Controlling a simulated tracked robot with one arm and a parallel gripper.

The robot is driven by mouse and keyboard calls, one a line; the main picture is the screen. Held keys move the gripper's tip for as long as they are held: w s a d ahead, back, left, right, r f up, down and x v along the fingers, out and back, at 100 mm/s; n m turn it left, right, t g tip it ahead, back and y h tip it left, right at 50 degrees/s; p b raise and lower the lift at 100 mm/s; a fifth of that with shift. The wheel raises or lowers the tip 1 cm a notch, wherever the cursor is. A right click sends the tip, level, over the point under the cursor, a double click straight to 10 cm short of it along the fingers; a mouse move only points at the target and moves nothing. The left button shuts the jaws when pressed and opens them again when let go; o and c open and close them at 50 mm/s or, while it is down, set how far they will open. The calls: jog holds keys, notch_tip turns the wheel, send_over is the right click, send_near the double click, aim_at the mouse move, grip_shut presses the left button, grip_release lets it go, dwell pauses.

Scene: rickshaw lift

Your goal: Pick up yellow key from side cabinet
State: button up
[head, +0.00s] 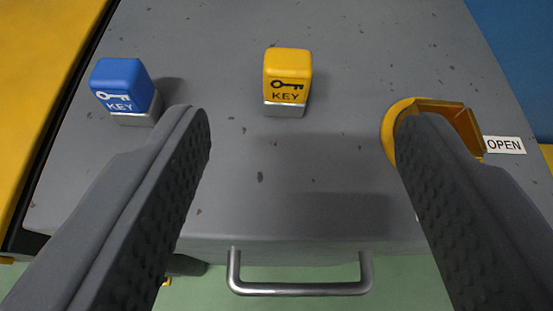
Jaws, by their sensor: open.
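The yellow key (288,76) is a small upright block with a black key symbol, the word KEY and a silver base. It stands on the grey speckled top of the side cabinet (240,190), near the middle of the head view. My gripper (303,130) is open and empty, with one dark finger at left and one at right. The yellow key stands beyond the fingertips, between their lines, and nothing touches it.
A blue key block (124,88) stands at left, close to the left fingertip. A yellow ring-shaped fitting (400,112) lies behind the right fingertip, beside an OPEN label (504,145). A metal handle (300,288) sticks out at the cabinet's near edge. The top around the yellow key is clear.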

aim_at(289, 76)
jog(key=shift+y, duration=0.3)
jog(key=w+f, duration=0.3)
jog(key=w, duration=0.1)
jog(key=w+a+f, duration=0.1)
jog(key=w+f, duration=0.1)
jog(key=shift+w+f+p, duration=0.25)
jog(key=shift+f+p, duration=0.1)
jog(key=shift+d+r+x, duration=0.1)
jog(key=shift+d+x, duration=0.05)
jog(key=shift+x, duration=0.6)
jog(key=shift+d+r+x, duration=0.1)
jog(key=shift+d+x, duration=0.05)
jog(key=shift+x, duration=0.6)
jog(key=shift+d+r+x, duration=0.1)
jog(key=shift+d+x, duration=0.1)
jog(key=shift+x, duration=0.55)
jog(key=shift+w+f, duration=0.2)
jog(key=shift+w, duration=0.35)
jog(key=shift+c, duration=0.3)
jog(key=shift+t, duration=0.3)
jog(key=c, duration=1)
